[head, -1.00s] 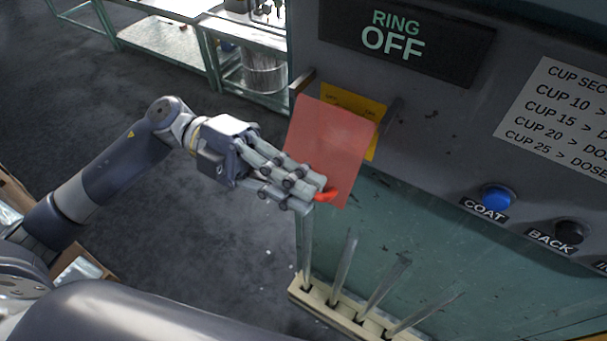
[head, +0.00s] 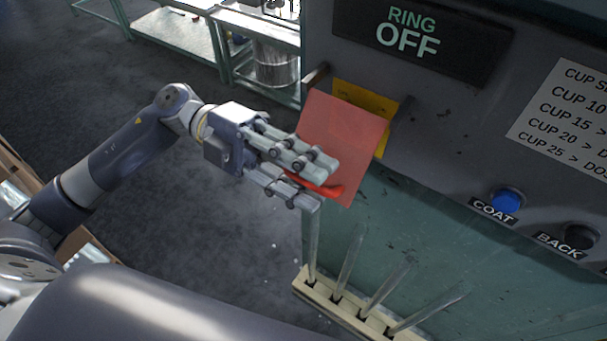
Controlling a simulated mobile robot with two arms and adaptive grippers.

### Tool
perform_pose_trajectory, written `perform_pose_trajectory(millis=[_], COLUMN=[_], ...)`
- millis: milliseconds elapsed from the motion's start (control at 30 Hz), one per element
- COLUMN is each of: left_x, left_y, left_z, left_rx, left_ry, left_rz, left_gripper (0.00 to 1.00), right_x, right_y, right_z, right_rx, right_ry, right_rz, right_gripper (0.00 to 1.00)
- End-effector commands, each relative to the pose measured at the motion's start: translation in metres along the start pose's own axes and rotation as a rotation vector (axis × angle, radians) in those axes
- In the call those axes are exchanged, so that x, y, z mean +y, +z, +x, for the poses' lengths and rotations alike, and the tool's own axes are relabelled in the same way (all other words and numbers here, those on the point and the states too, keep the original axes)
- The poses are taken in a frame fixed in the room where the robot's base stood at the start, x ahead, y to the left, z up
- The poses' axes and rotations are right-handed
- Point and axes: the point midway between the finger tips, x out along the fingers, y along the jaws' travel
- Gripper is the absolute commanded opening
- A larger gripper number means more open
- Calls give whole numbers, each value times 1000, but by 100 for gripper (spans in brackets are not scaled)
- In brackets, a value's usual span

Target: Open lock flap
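The lock flap (head: 345,135) is a flat pinkish-red plate on the grey machine front, between two short brackets. It covers part of a yellow plate (head: 383,112) behind it. A bright red handle (head: 328,188) is at its lower edge. My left gripper (head: 325,189) comes in from the left with its fingers spread, the upper ones above the handle and the lower one below it. The handle lies between them, with a gap visible below it. The upper fingers hide part of the flap's lower left; I cannot tell whether they touch it. My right gripper is not in view.
Below the flap, several glass tubes (head: 347,262) stand tilted in a cream rack (head: 318,287). On the panel at right are a blue COAT button (head: 507,200) and a black BACK button (head: 580,236). A sign (head: 412,35) reads RING OFF.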

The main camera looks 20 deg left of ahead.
Motion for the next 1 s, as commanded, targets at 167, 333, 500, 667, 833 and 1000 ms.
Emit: perform_pose_trajectory(millis=[167,333,500,667,833,1000], left_x=[2,3,2,1,1,0], left_y=[0,2,3,3,4,3], left_z=[-1,-18,-54,-87,-110,-119], left_rx=[0,-3,-5,-4,-1,1], left_ry=[3,5,4,3,2,2], left_rz=[-5,-10,-9,-7,-5,-4], left_gripper=[30,30,30,30,30,30], right_x=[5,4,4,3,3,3], right_y=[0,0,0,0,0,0], right_z=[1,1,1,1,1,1], right_rx=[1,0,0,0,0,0], right_ry=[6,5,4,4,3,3], right_rz=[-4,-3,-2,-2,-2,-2], right_gripper=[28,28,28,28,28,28])
